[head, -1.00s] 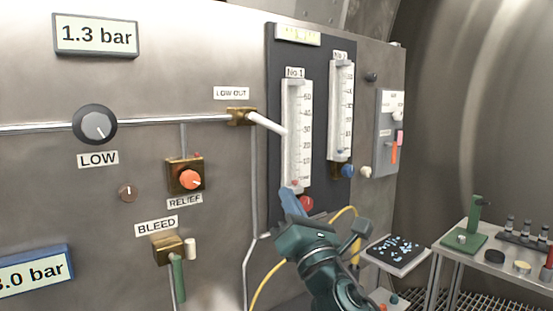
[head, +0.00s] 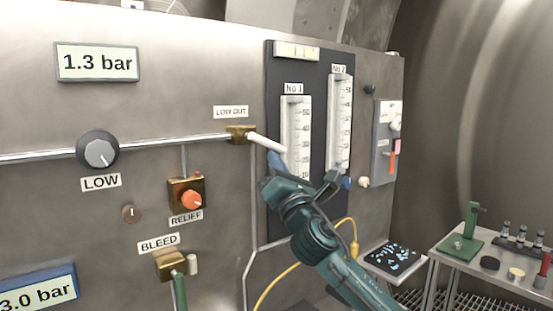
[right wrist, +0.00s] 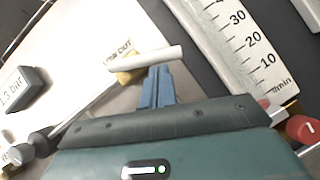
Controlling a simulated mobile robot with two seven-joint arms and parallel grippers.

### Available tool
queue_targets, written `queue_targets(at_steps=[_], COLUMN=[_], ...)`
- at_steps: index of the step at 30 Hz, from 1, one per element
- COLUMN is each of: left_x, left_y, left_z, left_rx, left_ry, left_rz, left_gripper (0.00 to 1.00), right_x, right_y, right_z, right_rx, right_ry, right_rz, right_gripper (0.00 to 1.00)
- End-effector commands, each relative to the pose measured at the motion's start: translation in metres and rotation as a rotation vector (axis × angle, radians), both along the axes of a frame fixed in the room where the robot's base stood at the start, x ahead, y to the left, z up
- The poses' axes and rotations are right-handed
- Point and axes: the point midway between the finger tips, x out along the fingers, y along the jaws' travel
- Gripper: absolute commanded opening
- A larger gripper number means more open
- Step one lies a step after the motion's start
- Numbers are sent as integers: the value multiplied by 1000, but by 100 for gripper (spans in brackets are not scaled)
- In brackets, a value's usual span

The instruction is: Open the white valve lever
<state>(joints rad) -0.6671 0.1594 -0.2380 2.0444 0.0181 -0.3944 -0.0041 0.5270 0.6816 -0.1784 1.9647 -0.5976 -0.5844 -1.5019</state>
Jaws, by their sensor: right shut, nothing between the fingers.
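The white valve lever (head: 264,142) sticks out from a brass valve body (head: 238,134) under the LOW OUT label, slanting right and slightly down in the head view. In the right wrist view the lever (right wrist: 146,58) lies across the upper middle, in front of the brass body (right wrist: 130,76). My right gripper (head: 276,160) has its blue fingers shut and empty, just below the lever's outer end. In the right wrist view the fingertips (right wrist: 157,70) come up to the lever's lower side; I cannot tell whether they touch it. My left gripper is not in view.
Flow gauge No 1 (head: 296,125) stands just right of the lever, with gauge No 2 (head: 340,125) beyond. The RELIEF knob (head: 191,199) and BLEED valve (head: 171,264) are lower left. A yellow hose (head: 291,268) hangs below my arm. A bench (head: 470,262) stands at right.

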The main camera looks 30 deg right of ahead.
Motion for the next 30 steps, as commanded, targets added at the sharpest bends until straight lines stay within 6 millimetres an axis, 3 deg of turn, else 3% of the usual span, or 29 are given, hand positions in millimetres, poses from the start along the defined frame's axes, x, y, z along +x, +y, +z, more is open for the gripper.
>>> queue_targets(at_steps=[11, 22, 30], left_x=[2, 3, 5], left_y=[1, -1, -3], left_z=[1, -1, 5], left_rx=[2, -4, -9], left_ry=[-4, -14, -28], left_rz=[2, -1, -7], left_gripper=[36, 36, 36], right_x=[0, 1, 2], right_y=[-3, -20, -21], right_z=[1, 18, 23], right_rx=[-27, -409, -473], right_ry=[-2, -32, -38], right_rz=[-3, -5, -1], right_gripper=[0, 0, 0])
